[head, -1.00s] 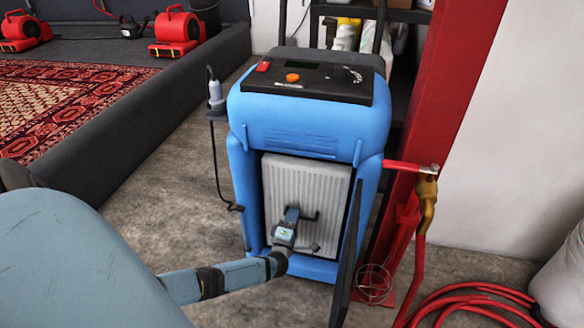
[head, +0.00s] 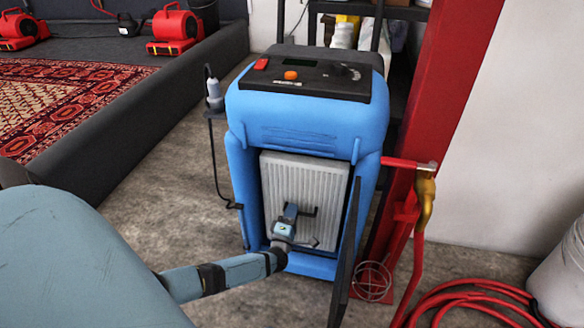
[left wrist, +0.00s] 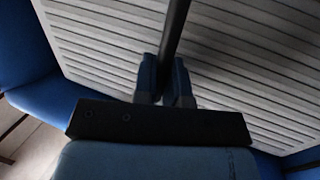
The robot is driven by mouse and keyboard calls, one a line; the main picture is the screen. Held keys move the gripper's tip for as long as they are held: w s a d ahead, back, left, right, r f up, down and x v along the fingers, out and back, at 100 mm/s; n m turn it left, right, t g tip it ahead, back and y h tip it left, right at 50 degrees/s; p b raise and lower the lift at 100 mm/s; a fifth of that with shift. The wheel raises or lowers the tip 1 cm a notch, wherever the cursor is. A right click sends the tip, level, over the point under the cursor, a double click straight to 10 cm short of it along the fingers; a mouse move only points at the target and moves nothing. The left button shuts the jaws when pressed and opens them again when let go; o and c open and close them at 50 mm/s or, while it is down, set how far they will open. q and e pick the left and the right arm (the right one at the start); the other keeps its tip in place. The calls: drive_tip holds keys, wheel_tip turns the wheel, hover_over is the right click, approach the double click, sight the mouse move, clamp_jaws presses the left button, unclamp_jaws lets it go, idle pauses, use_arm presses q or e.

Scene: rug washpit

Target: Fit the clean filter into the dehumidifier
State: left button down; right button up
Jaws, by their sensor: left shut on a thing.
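The blue dehumidifier (head: 308,122) stands upright on the floor, with its dark front door (head: 347,250) swung open to the right. The pale ribbed filter (head: 303,180) is at the front opening of the dehumidifier; I cannot tell how deep it sits. It also fills much of the left wrist view (left wrist: 110,55). My left gripper (head: 293,211) is in front of the filter, shut on its dark handle bar (left wrist: 174,35). The gripper's fingers also show in the left wrist view (left wrist: 166,82), either side of the bar. My right gripper is in no view.
A red post (head: 430,120) with a brass valve and red hose (head: 470,300) stands right of the dehumidifier. A low dark kerb (head: 130,110) borders the rug (head: 70,105) on the left. A cable hangs at the dehumidifier's left side. Bare floor lies in front.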

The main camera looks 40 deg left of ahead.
use_arm(q)
drive_tip(key=shift+s, duration=0.2)
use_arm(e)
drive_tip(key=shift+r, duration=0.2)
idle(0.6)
use_arm(q)
drive_tip(key=shift+f, duration=0.65)
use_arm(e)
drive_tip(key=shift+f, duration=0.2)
use_arm(q)
drive_tip(key=c, duration=1.1)
unclamp_jaws()
drive_tip(key=p+v, duration=0.3)
drive_tip(key=v, duration=1.1)
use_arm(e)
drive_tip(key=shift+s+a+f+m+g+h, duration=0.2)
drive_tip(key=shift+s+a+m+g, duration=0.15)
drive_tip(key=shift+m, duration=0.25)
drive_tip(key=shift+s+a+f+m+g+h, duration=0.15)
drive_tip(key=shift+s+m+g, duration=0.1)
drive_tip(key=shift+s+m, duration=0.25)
use_arm(q)
drive_tip(key=shift+w, duration=0.1)
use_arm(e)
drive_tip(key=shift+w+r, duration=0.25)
